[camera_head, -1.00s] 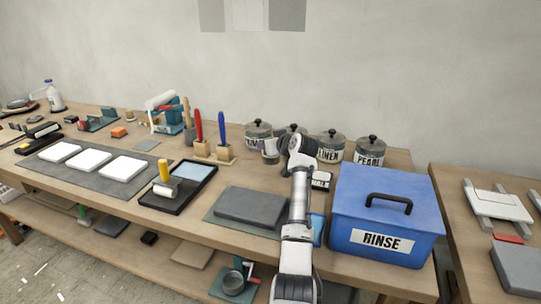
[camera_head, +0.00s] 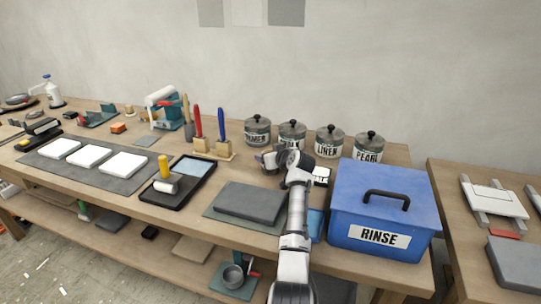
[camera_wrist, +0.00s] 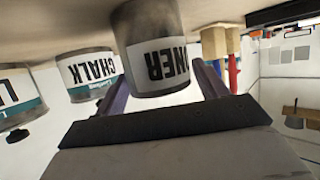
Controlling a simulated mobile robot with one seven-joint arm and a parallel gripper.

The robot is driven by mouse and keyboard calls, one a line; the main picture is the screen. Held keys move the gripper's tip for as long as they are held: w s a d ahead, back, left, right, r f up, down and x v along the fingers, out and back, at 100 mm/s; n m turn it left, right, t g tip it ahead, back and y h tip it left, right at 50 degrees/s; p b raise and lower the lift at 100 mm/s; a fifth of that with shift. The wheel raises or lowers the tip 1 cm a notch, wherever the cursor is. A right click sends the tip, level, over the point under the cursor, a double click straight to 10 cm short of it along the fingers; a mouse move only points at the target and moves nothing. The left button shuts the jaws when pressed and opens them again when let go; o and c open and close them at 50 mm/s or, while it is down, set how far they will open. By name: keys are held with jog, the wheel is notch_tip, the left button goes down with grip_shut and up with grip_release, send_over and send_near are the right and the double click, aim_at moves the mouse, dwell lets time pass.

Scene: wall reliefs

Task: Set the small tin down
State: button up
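Several small grey tins with dark knobbed lids stand upright along the back of the bench. The leftmost tin (camera_head: 257,132), its label ending in "NER", also shows in the wrist view (camera_wrist: 155,60), where things appear upside down. My gripper (camera_head: 266,160) is in front of this tin, low over the bench. In the wrist view my gripper (camera_wrist: 165,85) has its two fingers spread, one to each side of the tin, with gaps visible. The tin appears to stand on the bench. The tin's lid is hidden in the wrist view. The CHALK tin (camera_head: 292,136) stands beside it.
The LINER tin (camera_head: 328,142) and PEARL tin (camera_head: 369,148) continue the row rightward. A blue RINSE box (camera_head: 350,215) stands right of my arm. Brushes in wooden blocks (camera_head: 212,150) stand to the left. A grey slab (camera_head: 250,203) lies in front.

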jog(key=shift+o, duration=0.7)
jog(key=shift+r, duration=0.2)
jog(key=shift+s+d, duration=0.2)
jog(key=shift+s, duration=0.1)
jog(key=b+v, duration=0.2)
jog(key=v, duration=0.4)
jog(key=shift+s+d+r, duration=0.15)
jog(key=shift+s+r, duration=0.05)
jog(key=shift+s, duration=0.15)
